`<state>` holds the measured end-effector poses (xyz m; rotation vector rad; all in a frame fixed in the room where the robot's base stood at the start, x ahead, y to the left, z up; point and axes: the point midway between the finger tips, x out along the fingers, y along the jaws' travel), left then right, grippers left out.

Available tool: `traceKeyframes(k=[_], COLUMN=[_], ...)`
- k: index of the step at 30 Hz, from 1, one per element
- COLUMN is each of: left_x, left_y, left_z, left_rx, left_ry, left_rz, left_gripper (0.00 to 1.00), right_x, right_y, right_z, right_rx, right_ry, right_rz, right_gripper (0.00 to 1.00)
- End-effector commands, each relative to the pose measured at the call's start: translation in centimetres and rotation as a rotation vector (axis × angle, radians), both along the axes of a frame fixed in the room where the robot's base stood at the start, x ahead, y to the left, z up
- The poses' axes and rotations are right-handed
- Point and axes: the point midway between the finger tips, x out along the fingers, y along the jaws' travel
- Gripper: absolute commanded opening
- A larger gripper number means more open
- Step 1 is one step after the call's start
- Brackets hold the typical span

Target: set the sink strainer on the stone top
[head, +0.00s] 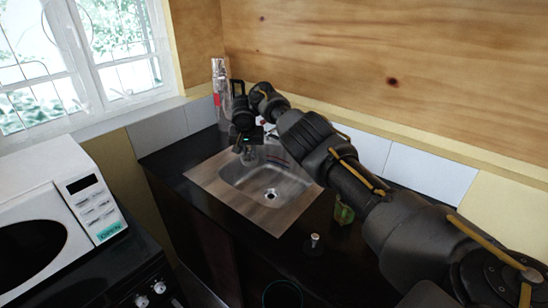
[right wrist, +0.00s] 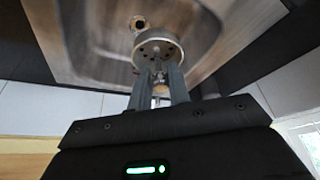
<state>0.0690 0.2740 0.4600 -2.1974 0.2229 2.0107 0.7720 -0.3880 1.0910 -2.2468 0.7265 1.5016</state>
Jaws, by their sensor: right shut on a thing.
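The sink strainer (right wrist: 160,48) is a round metal disc with small holes and a thin stem. My right gripper (right wrist: 159,88) is shut on its stem in the right wrist view, and the strainer hangs above the steel sink. In the head view my right gripper (head: 245,143) is over the far left part of the sink (head: 207,183), and the held strainer there is small and hard to make out. The dark stone top (head: 163,163) runs around the sink and toward the front right. My left gripper is not in view.
A bottle (head: 220,95) stands at the back left corner. A small metal-knobbed item (head: 314,243), a green item (head: 343,213) and a dark round rim (head: 283,296) are right and front. A white microwave (head: 60,215) is at left. Bare stone shows left of the sink.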

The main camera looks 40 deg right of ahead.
Motion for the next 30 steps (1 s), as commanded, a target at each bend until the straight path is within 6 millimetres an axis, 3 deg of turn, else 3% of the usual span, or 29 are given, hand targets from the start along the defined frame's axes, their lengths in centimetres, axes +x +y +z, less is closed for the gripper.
traceKeyframes(k=[3,12,30], left_x=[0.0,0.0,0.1], left_y=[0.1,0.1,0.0], left_z=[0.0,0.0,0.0], left_rx=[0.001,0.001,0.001], left_ry=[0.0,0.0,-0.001], left_rz=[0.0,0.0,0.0], left_gripper=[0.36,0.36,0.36], right_x=[0.5,0.7,-0.5], right_y=[1.8,4.8,7.0], right_z=[1.7,4.7,7.4], right_rx=[-0.004,-0.004,-0.005], right_ry=[0.0,0.001,0.0], right_rz=[0.047,0.138,0.254], right_gripper=[0.0,0.0,0.0])
